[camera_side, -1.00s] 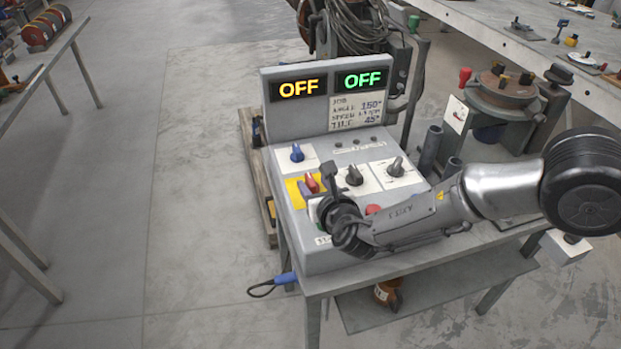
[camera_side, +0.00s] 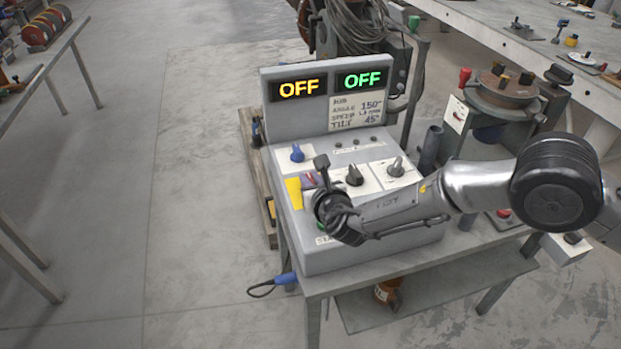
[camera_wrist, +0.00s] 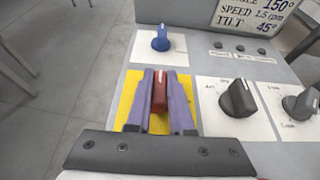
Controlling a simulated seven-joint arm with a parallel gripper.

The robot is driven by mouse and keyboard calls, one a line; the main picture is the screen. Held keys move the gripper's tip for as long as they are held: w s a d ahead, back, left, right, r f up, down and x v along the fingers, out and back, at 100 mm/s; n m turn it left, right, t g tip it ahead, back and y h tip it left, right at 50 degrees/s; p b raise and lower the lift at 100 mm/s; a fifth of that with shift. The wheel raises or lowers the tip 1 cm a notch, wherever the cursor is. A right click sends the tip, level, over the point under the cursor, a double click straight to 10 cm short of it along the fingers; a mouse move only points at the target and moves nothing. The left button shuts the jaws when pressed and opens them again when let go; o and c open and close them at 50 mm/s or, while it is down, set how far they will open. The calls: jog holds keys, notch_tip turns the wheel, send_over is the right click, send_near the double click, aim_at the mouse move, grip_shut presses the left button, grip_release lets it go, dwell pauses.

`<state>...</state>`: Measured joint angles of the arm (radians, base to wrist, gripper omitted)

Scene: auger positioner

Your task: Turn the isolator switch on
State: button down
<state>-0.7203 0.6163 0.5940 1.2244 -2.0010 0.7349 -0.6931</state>
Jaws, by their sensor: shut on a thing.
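The red switch handle on a yellow plate, which I take to be the isolator switch (camera_wrist: 159,92), stands on the grey control box (camera_side: 350,255). In the wrist view its handle points up the picture, between the two purple fingers of my gripper (camera_wrist: 163,84). My gripper is shut on this handle, one finger along each side. In the side view my gripper (camera_side: 309,180) and wrist cover most of the switch; part of the yellow plate (camera_side: 292,192) shows. The yellow display (camera_side: 299,87) and the green display (camera_side: 362,80) both read OFF.
A blue knob (camera_wrist: 161,39) stands beyond the switch. Two dark knobs, one near (camera_wrist: 238,98) and one farther right (camera_wrist: 301,103), sit on white plates. A job card (camera_side: 357,111) reads 150°, 1.5 rpm, tilt 45°. Open floor lies to the left.

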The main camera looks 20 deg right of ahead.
dwell(0.4)
jog(key=m+g+h, duration=0.1)
jog(key=m+h, duration=0.3)
jog(key=h, duration=0.1)
jog(key=shift+a+f+m, duration=0.1)
jog(key=shift+m, duration=0.2)
jog(key=shift+m+g+h, duration=1.3)
jog(key=shift+m+h, duration=0.6)
jog(key=shift+h, duration=0.1)
jog(key=shift+m+g+h, duration=0.3)
jog(key=shift+m+h, duration=0.1)
jog(key=c, duration=0.8)
grip_release()
jog(key=v, duration=1.2)
